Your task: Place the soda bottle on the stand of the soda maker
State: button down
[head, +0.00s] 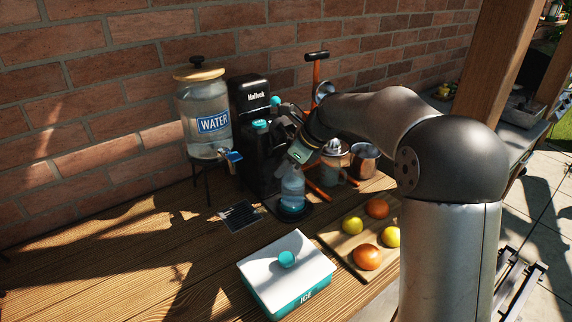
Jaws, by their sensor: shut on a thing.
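The soda maker (252,98) is black and stands against the brick wall, with a teal cap on its front. The soda bottle (292,192) is clear with a teal base and is upright at the front of the soda maker. Its base is at the dark round stand (303,215); I cannot tell whether it touches the stand or hangs just above it. My gripper (294,160) is shut on the upper part of the bottle, coming from the right. The bottle's top and my fingertips are partly hidden.
A water dispenser (203,120) stands left of the soda maker. An ice box (284,272) and a wooden board (340,243) with several fruits are in front. The table's left side is mostly clear.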

jog(key=c, duration=1)
grip_release()
jog(key=shift+f, duration=0.1)
jog(key=v, duration=1.2)
jog(key=s+d+f+n+h, duration=0.2)
jog(key=s+d+f+n, duration=0.2)
jog(key=s+n, duration=0.3)
jog(key=s+d+f+n+g+h, duration=0.1)
jog(key=s+f+n, duration=0.6)
jog(key=s, duration=0.8)
jog(key=s+d+f+n+h, duration=0.3)
jog(key=s+d+f+n, duration=0.3)
jog(key=s, duration=0.5)
jog(key=shift+s+d+n+g, duration=0.1)
jog(key=shift+d+n+g, duration=0.1)
jog(key=shift+n, duration=0.35)
jog(key=shift+d+n+g, duration=0.1)
jog(key=shift+n+g, duration=0.1)
jog(key=shift+n, duration=0.35)
